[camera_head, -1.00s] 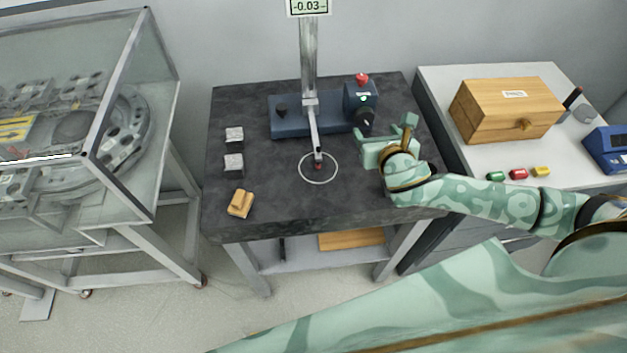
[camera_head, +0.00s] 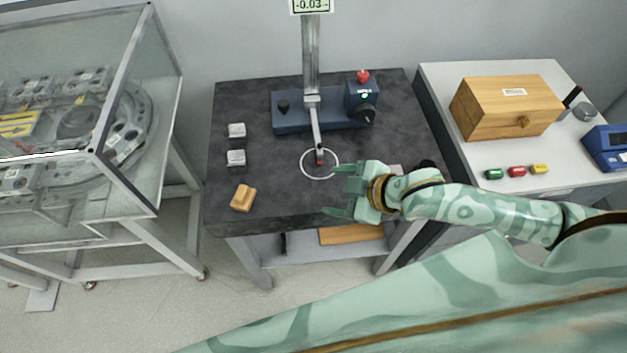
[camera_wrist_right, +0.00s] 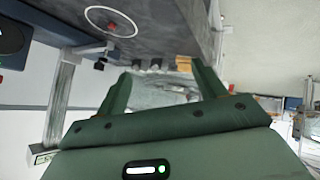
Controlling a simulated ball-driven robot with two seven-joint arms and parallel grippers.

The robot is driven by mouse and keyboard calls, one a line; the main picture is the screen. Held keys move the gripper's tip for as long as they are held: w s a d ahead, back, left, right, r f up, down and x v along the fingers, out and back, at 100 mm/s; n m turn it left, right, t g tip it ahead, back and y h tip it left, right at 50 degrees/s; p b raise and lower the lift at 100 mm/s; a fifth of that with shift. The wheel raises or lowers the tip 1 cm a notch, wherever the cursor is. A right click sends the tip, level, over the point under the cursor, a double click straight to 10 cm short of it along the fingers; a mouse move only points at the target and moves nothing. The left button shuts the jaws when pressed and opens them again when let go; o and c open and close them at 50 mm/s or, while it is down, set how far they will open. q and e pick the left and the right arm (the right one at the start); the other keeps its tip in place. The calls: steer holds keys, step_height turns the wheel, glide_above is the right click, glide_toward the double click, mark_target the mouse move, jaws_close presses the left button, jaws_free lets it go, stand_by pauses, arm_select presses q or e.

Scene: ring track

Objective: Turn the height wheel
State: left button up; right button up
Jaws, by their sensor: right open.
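A blue instrument base (camera_head: 318,116) with an upright metal column (camera_head: 310,55) stands at the back of the dark stone table. A black round knob (camera_head: 365,115) is on the front of its right-hand box; a smaller black knob (camera_head: 283,107) is at its left. I cannot tell for certain which is the height wheel. A display (camera_head: 310,5) at the column top reads -0.03. My right gripper (camera_head: 340,191) is open and empty, pointing left over the front right of the table, apart from both knobs. Its fingers also show in the wrist view (camera_wrist_right: 163,88). My left gripper is not in view.
Two grey blocks (camera_head: 236,158) and a wooden block (camera_head: 243,198) lie at the table's left. A glass case (camera_head: 130,150) stands left; a wooden box (camera_head: 505,107) is on the right counter.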

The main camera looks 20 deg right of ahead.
steer(key=a+r+m+y, duration=0.5)
steer(key=r+m, duration=0.1)
steer(key=m, duration=0.7)
steer(key=shift+s+a+m, duration=0.15)
steer(key=shift+a+m, duration=0.15)
steer(key=shift+r, duration=0.1)
